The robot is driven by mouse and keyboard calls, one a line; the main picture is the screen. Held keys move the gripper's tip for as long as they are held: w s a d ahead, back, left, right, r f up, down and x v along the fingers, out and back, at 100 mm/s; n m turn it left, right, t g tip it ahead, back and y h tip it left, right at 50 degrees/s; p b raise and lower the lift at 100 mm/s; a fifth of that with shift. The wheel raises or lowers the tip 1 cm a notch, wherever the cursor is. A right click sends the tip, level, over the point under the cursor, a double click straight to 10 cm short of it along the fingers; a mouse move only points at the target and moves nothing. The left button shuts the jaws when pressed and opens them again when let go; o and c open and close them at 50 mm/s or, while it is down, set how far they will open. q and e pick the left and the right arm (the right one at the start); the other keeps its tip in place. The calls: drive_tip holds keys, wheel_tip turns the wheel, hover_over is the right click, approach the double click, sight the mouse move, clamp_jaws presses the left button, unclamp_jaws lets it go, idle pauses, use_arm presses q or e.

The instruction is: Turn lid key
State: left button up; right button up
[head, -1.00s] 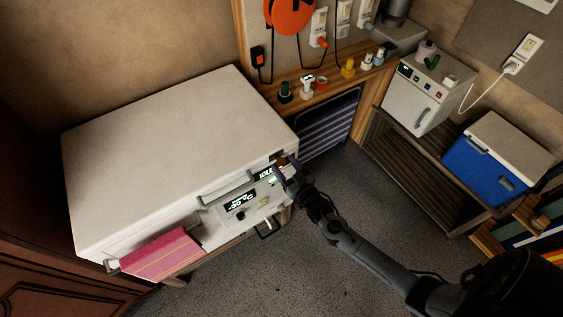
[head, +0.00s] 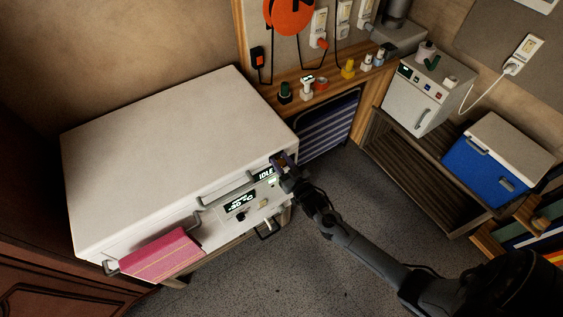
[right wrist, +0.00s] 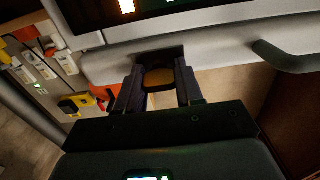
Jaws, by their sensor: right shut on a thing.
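The white chest (head: 180,150) stands at the left of the head view with its lid down. Its front panel has an "IDLE" display (head: 264,175) and a second lit display (head: 240,201). My right gripper (head: 283,160) is at the upper right corner of that front, next to the "IDLE" display. In the right wrist view, the lid key (right wrist: 158,77) has a dark rim and a brownish yellow middle. It sits between the two fingers, which are shut on it against the front of the chest. The fingers hide most of the key in the head view. My left gripper is not in view.
A pink folded cloth (head: 160,254) hangs on the left of the chest front. A grey handle (head: 226,189) projects from the lid edge. A wooden shelf (head: 320,98) with small items stands behind, and a blue cooler (head: 485,168) at right. The floor between is clear.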

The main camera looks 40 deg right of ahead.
drive_tip(key=shift+m, duration=0.4)
drive_tip(key=m+p, duration=0.2)
drive_tip(key=m, duration=0.1)
drive_tip(key=shift+r+m, duration=0.1)
drive_tip(key=shift+m, duration=0.2)
drive_tip(key=m+p, duration=0.1)
drive_tip(key=m, duration=0.3)
drive_tip(key=shift+d+p, duration=0.1)
drive_tip(key=shift+p, duration=0.2)
drive_tip(key=m+p, duration=0.1)
drive_tip(key=m, duration=0.4)
drive_tip(key=shift+p, duration=0.3)
drive_tip(key=shift+f+m+p, duration=0.2)
drive_tip(key=shift+m+p, duration=0.5)
drive_tip(key=shift+m, duration=1.6)
drive_tip(key=o, duration=1)
drive_tip(key=shift+o, duration=0.2)
